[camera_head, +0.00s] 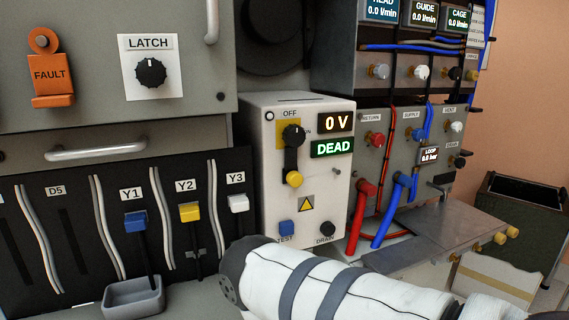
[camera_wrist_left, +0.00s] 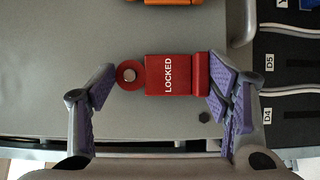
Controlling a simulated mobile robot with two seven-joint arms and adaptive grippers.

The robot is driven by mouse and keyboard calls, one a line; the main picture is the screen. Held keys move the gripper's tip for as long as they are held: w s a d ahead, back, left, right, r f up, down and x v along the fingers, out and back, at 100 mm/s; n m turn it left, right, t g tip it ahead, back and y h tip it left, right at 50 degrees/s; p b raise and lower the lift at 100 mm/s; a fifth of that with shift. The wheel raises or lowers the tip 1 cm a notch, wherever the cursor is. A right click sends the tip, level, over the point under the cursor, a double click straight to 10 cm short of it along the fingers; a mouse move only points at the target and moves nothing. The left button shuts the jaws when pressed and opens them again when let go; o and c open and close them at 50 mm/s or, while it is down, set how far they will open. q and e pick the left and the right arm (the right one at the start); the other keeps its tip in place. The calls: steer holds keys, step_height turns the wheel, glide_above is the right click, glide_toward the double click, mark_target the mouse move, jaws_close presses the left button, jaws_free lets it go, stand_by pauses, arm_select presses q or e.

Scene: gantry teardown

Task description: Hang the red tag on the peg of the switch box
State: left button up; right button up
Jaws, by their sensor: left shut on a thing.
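The red tag (camera_wrist_left: 172,75), marked LOCKED, lies across the middle of the left wrist view, with a ring at its left end around a grey round stud or peg. My left gripper (camera_wrist_left: 160,98) is shut on the tag, one purple-padded finger by the ring and the other at the block on its right end. The switch box (camera_head: 299,180) is white, reads 0 V and DEAD, and stands mid-picture in the head view. Neither gripper shows in the head view.
An orange FAULT tag (camera_head: 51,75) hangs on the cabinet beside the LATCH knob (camera_head: 150,72). A grey tray (camera_head: 134,297) is below Y1. Red hoses (camera_head: 361,210) and blue hoses run right of the switch box. My white arm link crosses the bottom right.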

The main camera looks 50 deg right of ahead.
arm_select(q)
steer(key=s+a+p, duration=0.1)
steer(key=s+a, duration=0.1)
steer(key=s, duration=0.3)
steer(key=shift+s+a+p, duration=0.3)
steer(key=shift+s+p, duration=0.1)
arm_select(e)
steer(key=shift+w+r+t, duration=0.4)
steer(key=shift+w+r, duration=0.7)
